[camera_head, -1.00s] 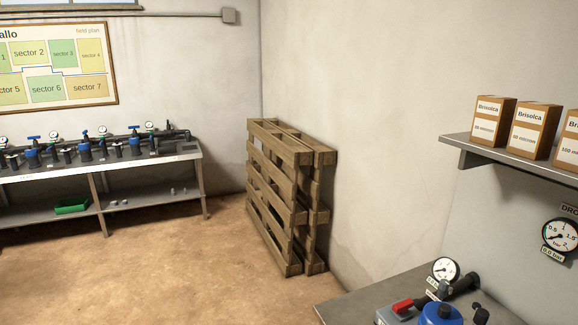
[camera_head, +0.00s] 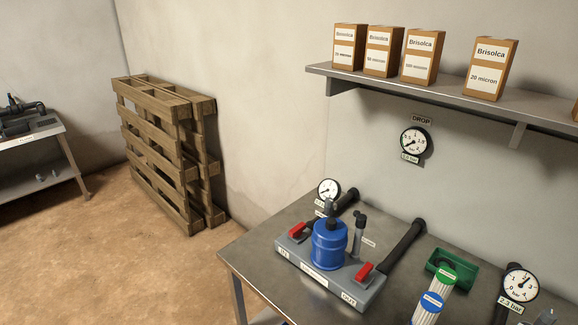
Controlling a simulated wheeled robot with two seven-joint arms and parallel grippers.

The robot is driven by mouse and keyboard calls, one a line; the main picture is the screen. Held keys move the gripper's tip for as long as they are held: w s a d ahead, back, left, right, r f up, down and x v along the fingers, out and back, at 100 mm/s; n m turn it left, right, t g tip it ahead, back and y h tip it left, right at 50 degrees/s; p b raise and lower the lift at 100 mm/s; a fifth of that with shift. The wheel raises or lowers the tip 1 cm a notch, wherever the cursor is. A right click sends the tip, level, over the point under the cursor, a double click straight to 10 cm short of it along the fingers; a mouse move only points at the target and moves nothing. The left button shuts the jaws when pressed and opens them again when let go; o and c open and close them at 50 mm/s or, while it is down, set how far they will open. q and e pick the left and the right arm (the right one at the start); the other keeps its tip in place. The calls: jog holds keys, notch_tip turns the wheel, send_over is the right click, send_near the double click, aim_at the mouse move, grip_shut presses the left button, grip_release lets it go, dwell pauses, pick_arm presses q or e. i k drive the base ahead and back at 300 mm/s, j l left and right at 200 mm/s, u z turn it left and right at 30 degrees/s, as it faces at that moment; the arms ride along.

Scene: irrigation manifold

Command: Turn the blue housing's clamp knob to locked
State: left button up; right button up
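The blue housing (camera_head: 329,243) stands upright on a grey base block (camera_head: 318,276) on the metal bench. A dark fitting (camera_head: 329,209) shows at its top; I cannot tell whether this is the clamp knob or how it is set. A red valve handle (camera_head: 299,231) lies to its left and another red handle (camera_head: 363,269) to its right. A thin dark upright post (camera_head: 359,234) stands just behind the housing on the right. Neither of my grippers is in view.
The metal bench (camera_head: 258,248) has bare room at its left. A green tray (camera_head: 464,277) and filter cartridges (camera_head: 430,304) lie to the right, near a gauge (camera_head: 520,285). A shelf (camera_head: 447,98) with several boxes hangs above. A wooden pallet (camera_head: 170,150) leans at the wall.

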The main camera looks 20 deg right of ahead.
aim_at(361, 219)
jog(key=z, duration=1.15)
